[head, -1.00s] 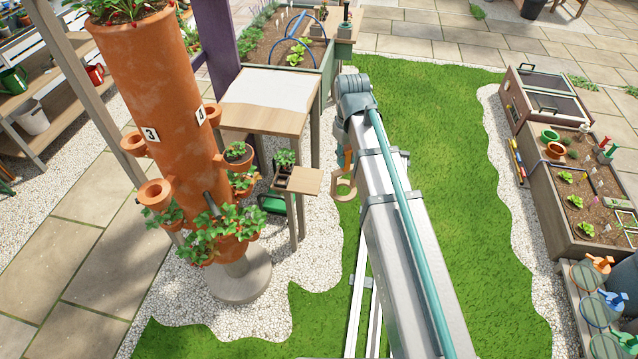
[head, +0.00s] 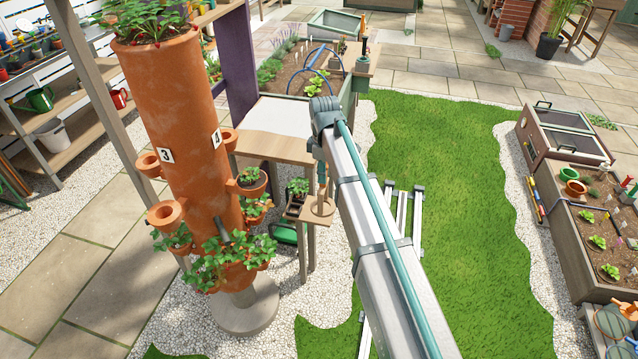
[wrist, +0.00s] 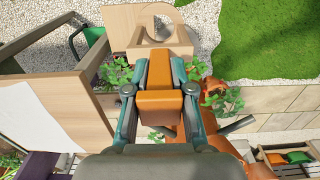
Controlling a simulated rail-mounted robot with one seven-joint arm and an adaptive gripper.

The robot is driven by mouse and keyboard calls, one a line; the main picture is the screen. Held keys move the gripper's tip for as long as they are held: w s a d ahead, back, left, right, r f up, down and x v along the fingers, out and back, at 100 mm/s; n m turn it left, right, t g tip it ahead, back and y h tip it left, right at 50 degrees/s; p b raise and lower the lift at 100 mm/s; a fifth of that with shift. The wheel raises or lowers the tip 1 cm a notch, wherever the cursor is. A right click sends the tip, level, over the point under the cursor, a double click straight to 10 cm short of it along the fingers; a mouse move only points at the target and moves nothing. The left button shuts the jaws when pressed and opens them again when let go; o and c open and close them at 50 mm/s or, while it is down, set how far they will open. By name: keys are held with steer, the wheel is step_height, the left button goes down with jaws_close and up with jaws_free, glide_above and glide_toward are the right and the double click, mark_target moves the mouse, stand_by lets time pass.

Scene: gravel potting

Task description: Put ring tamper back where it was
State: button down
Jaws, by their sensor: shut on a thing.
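The ring tamper has an orange handle and a pale wooden ring; in the head view the ring (head: 320,207) shows over the small wooden side shelf (head: 311,221). In the wrist view my gripper (wrist: 160,82) is shut on the tamper's orange handle (wrist: 158,103), one finger on each side. The wooden ring (wrist: 150,57) extends beyond the fingertips, with the shelf board (wrist: 117,30) behind it. I cannot tell whether the ring touches the shelf. In the head view my arm mostly hides the gripper.
A potting table (head: 285,146) stands behind the shelf. The terracotta tower planter (head: 185,120) with side pots and strawberry plants stands close on the left. A small potted plant (head: 298,188) sits beside the shelf. Open grass (head: 470,220) lies to the right.

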steer(key=w+a+f+p, duration=0.2)
steer(key=w+f+p, duration=0.1)
steer(key=w+f, duration=0.4)
steer(key=shift+w+f, duration=0.3)
steer(key=shift+f, duration=1.45)
steer(key=c, duration=1)
jaws_free()
step_height(320, 180, up, 12)
steer(key=b, duration=0.2)
steer(key=shift+b, duration=0.3)
